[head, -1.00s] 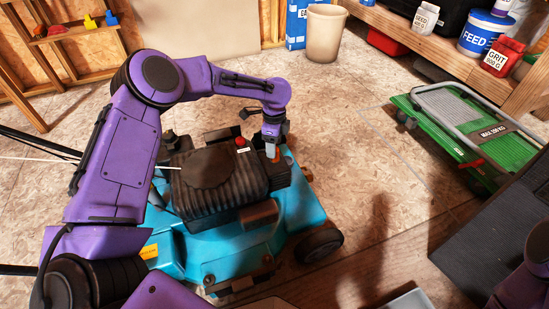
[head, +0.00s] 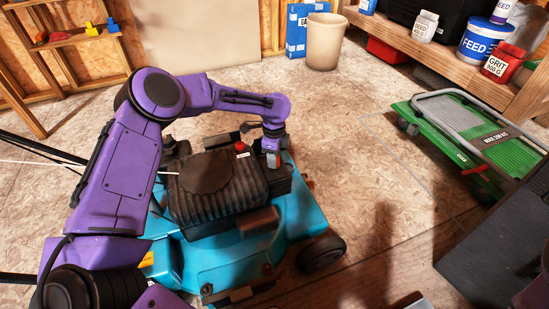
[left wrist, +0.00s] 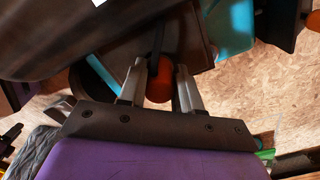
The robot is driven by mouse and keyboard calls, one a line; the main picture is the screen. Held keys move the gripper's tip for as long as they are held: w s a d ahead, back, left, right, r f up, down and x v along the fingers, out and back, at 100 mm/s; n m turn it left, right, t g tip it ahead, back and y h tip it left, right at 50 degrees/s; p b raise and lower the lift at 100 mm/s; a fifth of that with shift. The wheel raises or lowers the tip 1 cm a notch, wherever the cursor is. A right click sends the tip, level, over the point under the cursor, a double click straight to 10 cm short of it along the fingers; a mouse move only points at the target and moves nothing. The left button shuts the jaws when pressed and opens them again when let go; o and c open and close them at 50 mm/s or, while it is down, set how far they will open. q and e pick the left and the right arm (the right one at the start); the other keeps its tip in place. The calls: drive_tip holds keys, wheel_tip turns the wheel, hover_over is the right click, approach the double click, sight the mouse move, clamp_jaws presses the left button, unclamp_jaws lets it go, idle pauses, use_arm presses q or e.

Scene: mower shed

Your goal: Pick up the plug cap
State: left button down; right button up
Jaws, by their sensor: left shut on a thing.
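The plug cap (left wrist: 159,82) is a small orange-red cylinder with a dark lead running up from it in the left wrist view. My left gripper (left wrist: 158,85) is shut on it, with one grey finger on each side. In the head view my left gripper (head: 271,159) points down at the right end of the turquoise mower (head: 238,250), beside its dark ribbed engine cover (head: 215,190). The cap is mostly hidden by the fingers there. My right gripper is out of view.
A red knob (head: 240,147) stands on the engine close to my left gripper. A green folding trolley (head: 470,150) lies to the right. A beige bin (head: 324,42) stands at the back. The floor between mower and trolley is clear.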

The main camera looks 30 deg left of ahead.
use_arm(q)
drive_tip(key=shift+r, duration=0.1)
drive_tip(key=shift+r, duration=0.35)
wheel_tip(320, 180, up, 3)
drive_tip(key=shift+p, duration=1.05)
drive_tip(key=s+d+r+p, duration=0.1)
drive_tip(key=s+r+p, duration=0.1)
drive_tip(key=s+r, duration=0.1)
drive_tip(key=s+d+r+p, duration=0.2)
drive_tip(key=s+r+p, duration=0.1)
drive_tip(key=s, duration=0.2)
drive_tip(key=s+d+r+p, duration=0.1)
drive_tip(key=s+r+p, duration=0.1)
drive_tip(key=s, duration=0.3)
drive_tip(key=shift+d+r+p, duration=0.2)
drive_tip(key=shift+r+p, duration=0.1)
drive_tip(key=shift+r, duration=0.3)
drive_tip(key=shift+s+r+p, duration=0.15)
drive_tip(key=shift+r+p, duration=1.8)
drive_tip(key=shift+p, duration=0.8)
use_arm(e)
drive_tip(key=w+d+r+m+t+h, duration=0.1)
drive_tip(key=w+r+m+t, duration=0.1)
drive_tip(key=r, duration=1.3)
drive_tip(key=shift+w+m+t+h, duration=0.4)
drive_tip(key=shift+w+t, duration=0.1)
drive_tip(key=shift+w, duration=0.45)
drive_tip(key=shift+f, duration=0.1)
